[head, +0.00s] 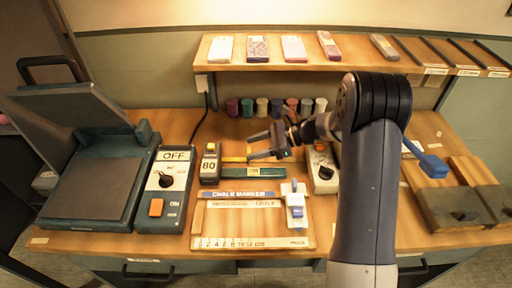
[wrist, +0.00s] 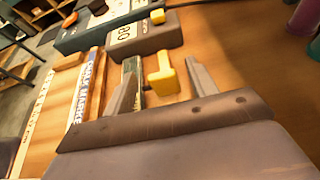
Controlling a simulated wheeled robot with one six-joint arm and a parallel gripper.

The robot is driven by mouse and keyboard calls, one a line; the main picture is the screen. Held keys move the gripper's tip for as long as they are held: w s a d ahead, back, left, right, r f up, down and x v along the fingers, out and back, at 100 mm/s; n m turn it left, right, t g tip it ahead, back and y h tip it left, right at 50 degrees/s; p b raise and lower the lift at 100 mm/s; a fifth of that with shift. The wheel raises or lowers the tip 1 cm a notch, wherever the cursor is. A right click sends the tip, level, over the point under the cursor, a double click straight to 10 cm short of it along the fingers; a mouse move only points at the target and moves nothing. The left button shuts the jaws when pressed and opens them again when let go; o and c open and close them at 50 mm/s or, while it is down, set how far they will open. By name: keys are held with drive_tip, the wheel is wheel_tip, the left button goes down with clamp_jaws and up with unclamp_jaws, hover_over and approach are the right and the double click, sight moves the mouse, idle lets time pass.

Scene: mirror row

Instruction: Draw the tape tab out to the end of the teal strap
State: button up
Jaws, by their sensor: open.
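The grey tape housing marked 80 (head: 209,166) stands mid-bench; it also shows in the wrist view (wrist: 146,37). The yellow tape tab (wrist: 162,76) stands out beyond its near side, with an upright yellow part. In the head view yellow (head: 234,159) shows just right of the housing. The teal strap (head: 253,173) lies along the bench in front of the tab. In the wrist view the strap (wrist: 131,66) is partly hidden by the left finger. My gripper (head: 250,146) is open, with its fingers on either side of the tab and visible gaps to it.
A control box marked OFF (head: 166,188) and a teal press (head: 92,176) stand left. A second dial box (head: 321,168) stands right of my gripper. Chalk and ruler trays (head: 252,242) lie in front. A shelf (head: 300,62) overhangs the back, above several coloured pots (head: 263,107).

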wheel_tip(320, 180, up, 10)
drive_tip(key=shift+f, duration=0.2)
drive_tip(key=shift+c, duration=0.2)
